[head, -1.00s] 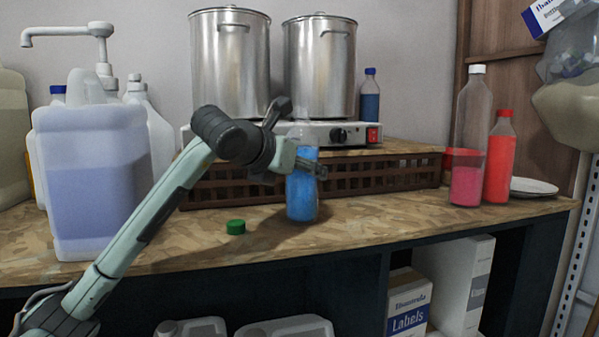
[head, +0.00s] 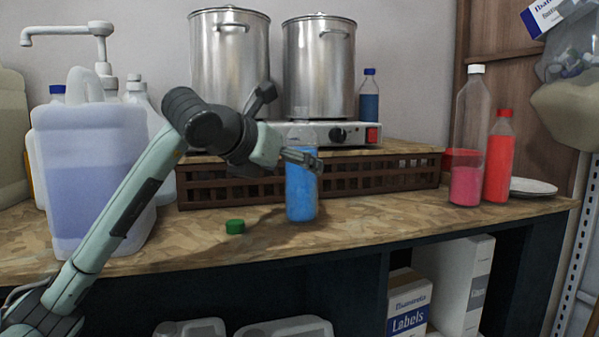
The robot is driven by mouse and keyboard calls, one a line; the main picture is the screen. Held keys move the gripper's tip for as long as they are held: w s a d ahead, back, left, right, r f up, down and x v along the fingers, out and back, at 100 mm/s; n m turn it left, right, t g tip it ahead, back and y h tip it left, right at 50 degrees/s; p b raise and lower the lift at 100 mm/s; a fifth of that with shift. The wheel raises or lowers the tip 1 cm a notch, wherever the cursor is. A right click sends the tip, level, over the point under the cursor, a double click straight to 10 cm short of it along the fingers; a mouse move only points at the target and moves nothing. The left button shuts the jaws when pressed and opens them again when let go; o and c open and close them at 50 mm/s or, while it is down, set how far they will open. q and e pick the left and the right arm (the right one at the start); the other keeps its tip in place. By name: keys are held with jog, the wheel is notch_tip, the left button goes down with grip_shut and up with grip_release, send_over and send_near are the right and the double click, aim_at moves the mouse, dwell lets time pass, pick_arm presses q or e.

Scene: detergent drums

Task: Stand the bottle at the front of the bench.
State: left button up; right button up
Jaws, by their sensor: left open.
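A clear bottle with blue liquid (head: 301,194) stands upright on the bench (head: 370,224), near its front edge, in the head view. Its clear upper part shows above my gripper. My left gripper (head: 304,161) is open at the upper part of the bottle, coming from the left. Its fingers cross in front of the bottle; whether they touch it I cannot tell. My right gripper is not in view.
A brown crate (head: 400,174) is close behind, below a hotplate with two steel pots (head: 319,75). A large jug (head: 90,185) stands left; pink (head: 466,186) and red (head: 498,170) bottles stand right. The bench front between is clear.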

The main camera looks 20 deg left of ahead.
pick_arm(q)
jog(key=v, duration=0.7)
jog(key=shift+s, duration=0.25)
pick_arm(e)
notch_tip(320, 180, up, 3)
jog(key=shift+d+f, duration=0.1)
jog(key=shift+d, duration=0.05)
pick_arm(q)
jog(key=shift+r, duration=0.1)
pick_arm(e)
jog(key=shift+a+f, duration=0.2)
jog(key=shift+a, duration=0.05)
